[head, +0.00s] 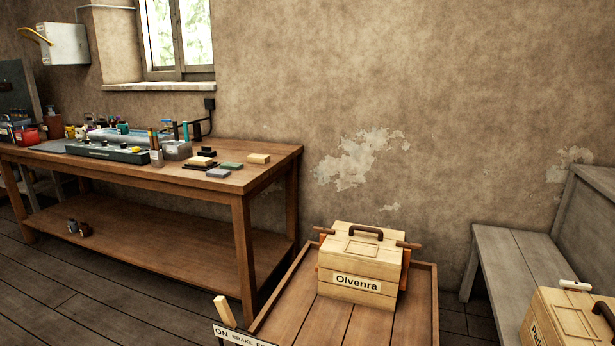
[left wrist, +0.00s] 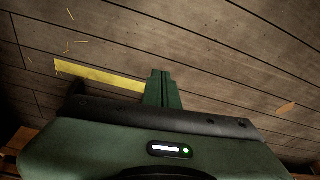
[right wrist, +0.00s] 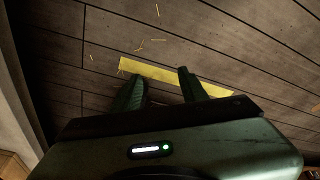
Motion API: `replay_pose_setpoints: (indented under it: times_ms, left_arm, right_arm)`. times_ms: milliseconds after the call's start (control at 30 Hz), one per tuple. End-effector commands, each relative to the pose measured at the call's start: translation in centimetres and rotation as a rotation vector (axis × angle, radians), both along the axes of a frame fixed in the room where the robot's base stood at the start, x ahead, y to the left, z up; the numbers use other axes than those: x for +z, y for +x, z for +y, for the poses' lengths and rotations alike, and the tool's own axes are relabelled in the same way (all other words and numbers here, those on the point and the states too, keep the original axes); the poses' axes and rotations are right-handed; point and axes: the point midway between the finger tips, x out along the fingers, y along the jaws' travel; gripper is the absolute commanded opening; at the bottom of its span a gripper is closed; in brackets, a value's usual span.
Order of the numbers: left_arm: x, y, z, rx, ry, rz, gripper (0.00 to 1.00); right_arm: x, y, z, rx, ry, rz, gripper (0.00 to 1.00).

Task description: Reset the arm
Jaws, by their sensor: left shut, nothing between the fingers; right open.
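My left gripper (left wrist: 162,76) shows in the left wrist view, its two green fingers pressed together with nothing between them. It hangs above the wooden plank floor. My right gripper (right wrist: 163,76) shows in the right wrist view with its fingers spread apart and empty, also above the floor. A yellow strip (right wrist: 208,86) lies on the floor beyond the right fingers, and a yellow strip also shows in the left wrist view (left wrist: 95,76). Neither arm shows in the head view. No handwheel press is in sight.
A workbench (head: 270,163) with tools stands left. A grey bench (head: 505,250) and another wooden box (head: 560,325) are right. Floor shows at left.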

Motion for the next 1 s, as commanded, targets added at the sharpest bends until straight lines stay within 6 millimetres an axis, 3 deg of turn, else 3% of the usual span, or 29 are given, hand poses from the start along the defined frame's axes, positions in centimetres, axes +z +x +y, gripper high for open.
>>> replay_pose_setpoints:
  times_ms: [167,267,367,500,700,800,1000]
  left_arm:
    - [-4.8,-0.8,0.0,-0.005,0.004,0.037,0.00]
    - [-8.5,-2.4,0.2,-0.009,0.006,0.062,0.00]
    - [-12.1,-4.9,0.6,-0.015,0.009,0.087,0.00]
    - [-16.0,-9.6,1.3,-0.023,0.014,0.122,0.00]
    - [-18.8,-16.4,2.6,-0.032,0.020,0.157,0.00]
    - [-19.4,-18.6,3.0,-0.035,0.021,0.167,0.00]
    - [-19.7,-20.0,3.3,-0.037,0.023,0.172,0.00]
  right_arm:
    - [-4.8,-0.9,0.0,0.005,-0.003,0.038,0.43]
    - [-8.5,-2.4,-0.2,0.010,-0.006,0.062,0.43]
    - [-12.1,-4.9,-0.5,0.015,-0.009,0.088,0.43]
    - [-16.0,-9.6,-1.3,0.023,-0.013,0.122,0.43]
    - [-18.9,-16.4,-2.5,0.032,-0.019,0.158,0.43]
    - [-19.4,-18.6,-3.0,0.035,-0.020,0.167,0.43]
    - [-19.7,-20.0,-3.3,0.037,-0.022,0.173,0.43]
